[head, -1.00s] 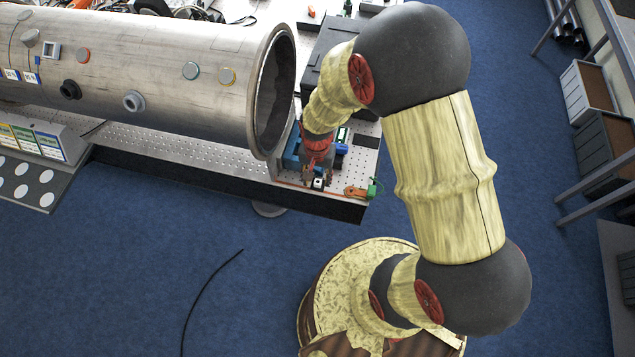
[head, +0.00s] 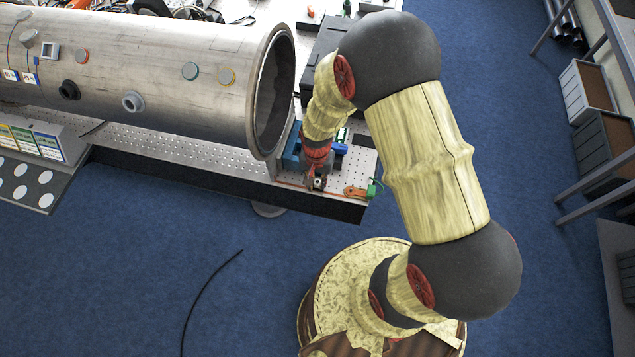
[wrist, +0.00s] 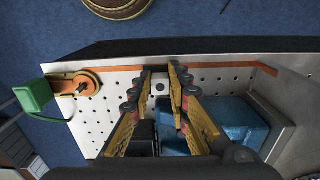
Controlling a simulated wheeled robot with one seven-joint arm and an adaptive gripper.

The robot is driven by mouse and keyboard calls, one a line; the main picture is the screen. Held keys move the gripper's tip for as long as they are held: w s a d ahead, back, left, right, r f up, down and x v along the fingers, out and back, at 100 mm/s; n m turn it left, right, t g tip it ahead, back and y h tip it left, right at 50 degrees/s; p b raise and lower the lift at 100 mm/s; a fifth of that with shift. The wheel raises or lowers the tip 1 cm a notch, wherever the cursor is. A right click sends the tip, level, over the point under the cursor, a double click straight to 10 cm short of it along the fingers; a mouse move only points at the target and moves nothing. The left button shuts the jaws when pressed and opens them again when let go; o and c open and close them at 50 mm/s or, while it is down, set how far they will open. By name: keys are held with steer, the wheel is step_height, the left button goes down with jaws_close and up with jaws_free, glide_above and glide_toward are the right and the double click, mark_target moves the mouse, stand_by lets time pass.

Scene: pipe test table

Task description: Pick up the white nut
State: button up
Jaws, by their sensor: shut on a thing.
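The white nut (wrist: 160,87) is a small pale piece with a dark hole, seen in the wrist view between my fingers near the edge of the perforated metal table (wrist: 210,78). My gripper (wrist: 160,73) is shut on the nut, with one finger on each side of it. In the head view my gripper (head: 318,186) is at the table's front right corner, and the nut (head: 319,183) shows only as a small light spot between the fingers. I cannot tell whether the nut still touches the table.
A blue block (wrist: 225,122) and a dark block lie close to my fingers. An orange part (wrist: 82,84) with a green connector (wrist: 36,96) lies to the left in the wrist view. A large steel pipe (head: 150,75) stands left of my arm in the head view.

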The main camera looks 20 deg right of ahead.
jaws_close()
steer(key=shift+r, duration=0.1)
steer(key=shift+r, duration=0.5)
steer(key=s+d+r, duration=0.3)
steer(key=s+r, duration=0.8)
steer(key=s, duration=0.2)
steer(key=shift+s+d+r, duration=0.25)
steer(key=shift+d+r, duration=0.15)
